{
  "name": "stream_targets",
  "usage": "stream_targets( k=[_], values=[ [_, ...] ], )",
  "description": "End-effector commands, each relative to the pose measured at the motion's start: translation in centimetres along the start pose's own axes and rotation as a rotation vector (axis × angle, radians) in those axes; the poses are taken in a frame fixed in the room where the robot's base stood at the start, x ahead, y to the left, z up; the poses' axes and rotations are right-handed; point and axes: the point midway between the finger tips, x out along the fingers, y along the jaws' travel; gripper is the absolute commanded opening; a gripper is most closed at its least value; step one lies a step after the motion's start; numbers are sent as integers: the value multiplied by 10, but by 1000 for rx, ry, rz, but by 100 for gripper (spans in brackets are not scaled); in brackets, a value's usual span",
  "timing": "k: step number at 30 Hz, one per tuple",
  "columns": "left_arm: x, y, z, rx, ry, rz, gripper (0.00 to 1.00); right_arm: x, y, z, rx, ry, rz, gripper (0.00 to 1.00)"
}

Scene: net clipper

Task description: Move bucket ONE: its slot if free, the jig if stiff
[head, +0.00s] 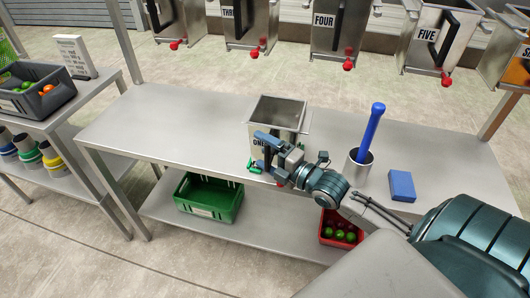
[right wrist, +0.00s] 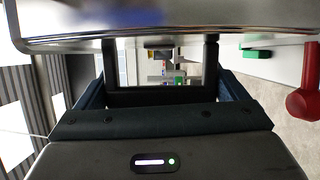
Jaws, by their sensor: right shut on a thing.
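Bucket ONE (head: 285,108) is a steel, open-topped bucket with a "ONE" label partly hidden by my gripper. It looks upright and empty, over the middle of the steel table; I cannot tell whether its base touches the tabletop. My right gripper (head: 265,153) is at its front face, shut on what looks like its black handle (right wrist: 160,97), which lies across the jaws in the right wrist view. A red knob (right wrist: 303,103) shows to the right there. My left gripper is not in view. I cannot make out ONE's slot or a jig.
Buckets THREE (head: 249,22), FOUR (head: 337,25) and FIVE (head: 440,40) hang behind the table (head: 160,125). A steel cup (head: 358,168) with a blue-handled tool (head: 371,130) and a blue block (head: 402,185) stand right. A green crate (head: 208,198) sits below. The table's left is clear.

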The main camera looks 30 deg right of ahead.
Motion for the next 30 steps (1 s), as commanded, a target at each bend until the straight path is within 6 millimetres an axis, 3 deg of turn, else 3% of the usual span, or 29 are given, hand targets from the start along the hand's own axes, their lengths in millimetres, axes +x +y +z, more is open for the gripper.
stream_targets(
  k=[11,12,22,30],
  values=[
    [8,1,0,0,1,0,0,0,-7,-1,1,0,0,24],
    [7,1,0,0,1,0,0,0,-6,0,1,0,0,100],
    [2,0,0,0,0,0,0,-3,-5,0,2,-2,-4,100],
    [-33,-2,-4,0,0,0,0,-28,0,0,1,-1,-7,100]
  ],
)
